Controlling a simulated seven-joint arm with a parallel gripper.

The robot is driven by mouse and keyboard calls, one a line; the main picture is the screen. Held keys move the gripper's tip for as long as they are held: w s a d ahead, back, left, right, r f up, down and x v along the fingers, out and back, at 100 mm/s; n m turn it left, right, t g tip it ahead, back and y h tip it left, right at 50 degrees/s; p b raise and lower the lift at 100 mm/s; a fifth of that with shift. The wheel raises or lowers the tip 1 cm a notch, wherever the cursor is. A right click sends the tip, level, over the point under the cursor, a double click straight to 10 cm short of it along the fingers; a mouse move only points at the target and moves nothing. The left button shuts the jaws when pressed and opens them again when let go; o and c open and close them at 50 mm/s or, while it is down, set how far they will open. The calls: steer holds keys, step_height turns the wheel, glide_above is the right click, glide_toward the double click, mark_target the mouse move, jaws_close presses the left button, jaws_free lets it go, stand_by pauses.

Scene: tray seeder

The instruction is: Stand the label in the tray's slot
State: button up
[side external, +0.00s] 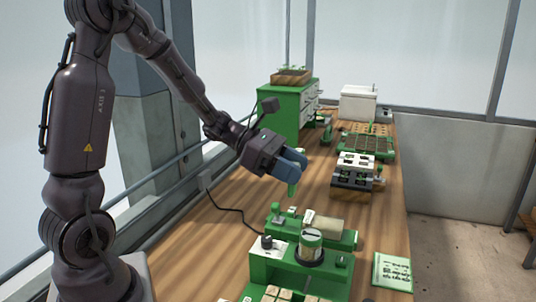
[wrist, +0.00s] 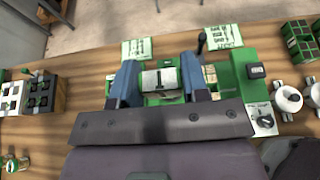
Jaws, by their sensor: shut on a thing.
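My gripper (side external: 292,163), with blue fingers, is above the workbench. A green tray with dark soil cells (side external: 345,152) lies towards the far end of the bench, beyond and right of my gripper. Its slot is too small to make out.
A green machine with a pale roller (side external: 322,225) stands below my gripper, with a round canister (side external: 311,243) nearer. A block of black-and-white cells (side external: 353,172) is to the right. A green cabinet (side external: 290,108) stands behind. A printed card (side external: 392,272) lies at the right edge.

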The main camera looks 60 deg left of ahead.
steer(key=s+d+f, duration=0.1)
steer(key=s+d, duration=0.3)
steer(key=d, duration=0.6)
steer(key=shift+w+f, duration=0.2)
steer(key=shift+f, duration=10.1)
steer(key=o, duration=1.5)
steer(key=shift+r, duration=0.1)
steer(key=shift+r, duration=4.4)
